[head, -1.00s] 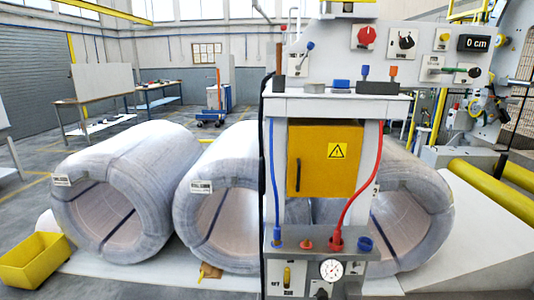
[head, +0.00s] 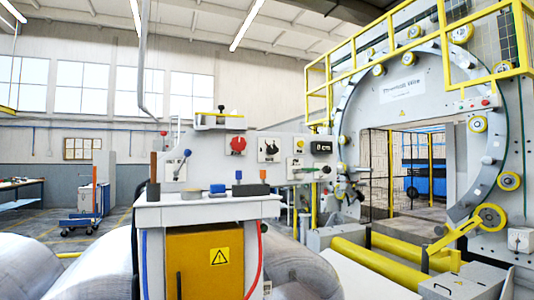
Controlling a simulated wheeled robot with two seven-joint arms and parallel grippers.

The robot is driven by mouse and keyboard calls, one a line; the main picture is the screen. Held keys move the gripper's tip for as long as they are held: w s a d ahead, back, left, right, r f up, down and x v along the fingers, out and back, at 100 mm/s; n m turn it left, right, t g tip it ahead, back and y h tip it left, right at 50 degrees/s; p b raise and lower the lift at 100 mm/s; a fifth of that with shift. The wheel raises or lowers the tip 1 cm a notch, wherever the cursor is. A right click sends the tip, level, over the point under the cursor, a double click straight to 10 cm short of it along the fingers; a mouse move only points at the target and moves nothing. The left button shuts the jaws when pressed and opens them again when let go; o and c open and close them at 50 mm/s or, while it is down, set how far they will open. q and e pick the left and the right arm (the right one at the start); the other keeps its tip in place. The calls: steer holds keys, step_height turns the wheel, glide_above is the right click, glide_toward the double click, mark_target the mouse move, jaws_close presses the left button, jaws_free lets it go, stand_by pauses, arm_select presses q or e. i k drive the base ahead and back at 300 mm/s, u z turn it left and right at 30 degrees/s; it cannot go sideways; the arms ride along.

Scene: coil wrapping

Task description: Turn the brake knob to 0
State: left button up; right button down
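The control panel (head: 214,160) stands in the middle of the head view. It carries a red knob (head: 238,145) and, to its right, a black knob (head: 268,149) on a white plate. The labels are too small to read, so I cannot tell which one is the brake knob or where it is set. Neither gripper is in view.
A console top (head: 205,208) with coloured plugs and a yellow door (head: 207,262) stands in front of the panel. Wrapped coils (head: 92,270) lie around it. A large ring machine (head: 425,85) with yellow rails and yellow rollers (head: 380,263) fills the right.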

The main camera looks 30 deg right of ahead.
mark_target(272, 149)
steer(key=z, duration=2.65)
steer(key=i, duration=3.9)
steer(key=u, duration=3.05)
